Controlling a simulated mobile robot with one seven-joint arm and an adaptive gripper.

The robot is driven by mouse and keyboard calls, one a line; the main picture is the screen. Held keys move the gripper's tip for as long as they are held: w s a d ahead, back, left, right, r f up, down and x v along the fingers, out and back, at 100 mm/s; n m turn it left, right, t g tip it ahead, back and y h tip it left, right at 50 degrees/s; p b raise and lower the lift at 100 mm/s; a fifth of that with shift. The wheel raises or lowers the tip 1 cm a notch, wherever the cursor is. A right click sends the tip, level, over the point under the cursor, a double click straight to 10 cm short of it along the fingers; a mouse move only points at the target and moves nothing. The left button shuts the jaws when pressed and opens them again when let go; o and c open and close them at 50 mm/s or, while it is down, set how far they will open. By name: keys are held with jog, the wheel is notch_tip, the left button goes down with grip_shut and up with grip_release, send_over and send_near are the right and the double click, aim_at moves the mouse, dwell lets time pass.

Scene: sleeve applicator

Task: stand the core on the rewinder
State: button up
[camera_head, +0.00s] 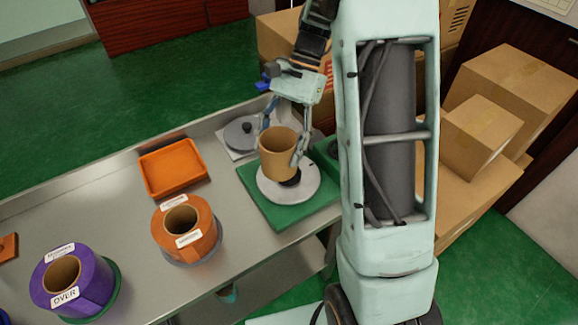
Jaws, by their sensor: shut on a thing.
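The core (277,160) is a brown, hollow cardboard tube. My gripper (282,146) is shut on it, with one finger at its left and one at its right side. The core is upright, over the rewinder, a round grey-white disc (312,183) on a green base (257,202). A dark hub (291,183) shows at the disc's middle, just under the core's lower right edge. The core looks a little off toward the back left of the hub. I cannot tell whether its lower edge touches the disc.
On the metal table (119,212) stand an orange roll (200,232), a purple roll (92,284) and an orange tray (172,169). A grey round device (239,135) is behind the rewinder. Cardboard boxes (520,80) are stacked at the right. The table between tray and rewinder is clear.

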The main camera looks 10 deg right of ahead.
aim_at(288, 150)
jog(key=s+a+r+m+t+y+p, duration=0.1)
jog(key=s+r+m+t+p, duration=0.3)
jog(key=s+m+t, duration=0.75)
jog(key=w+d+f+g+b, duration=0.1)
jog(key=w+f+b, duration=0.1)
jog(key=w, duration=0.3)
jog(key=w+d+f+m+g+b, duration=0.1)
jog(key=w+f+b, duration=0.1)
jog(key=w+f, duration=0.2)
jog(key=w+d+f+m+g+b, duration=0.1)
jog(key=w+d+f+g+b, duration=0.1)
jog(key=w, duration=0.4)
notch_tip(288, 150, down, 2)
jog(key=shift+w+f+m+b, duration=0.15)
jog(key=shift+m+b, duration=0.1)
jog(key=shift+b, duration=0.3)
jog(key=f+b, duration=0.3)
jog(key=shift+w+d+f, duration=0.15)
jog(key=shift+w+f, duration=0.15)
jog(key=shift+w, duration=0.05)
jog(key=shift+f+b, duration=0.2)
jog(key=shift+b, duration=0.15)
jog(key=o, duration=1.2)
jog(key=shift+r, duration=0.1)
jog(key=shift+c, duration=0.2)
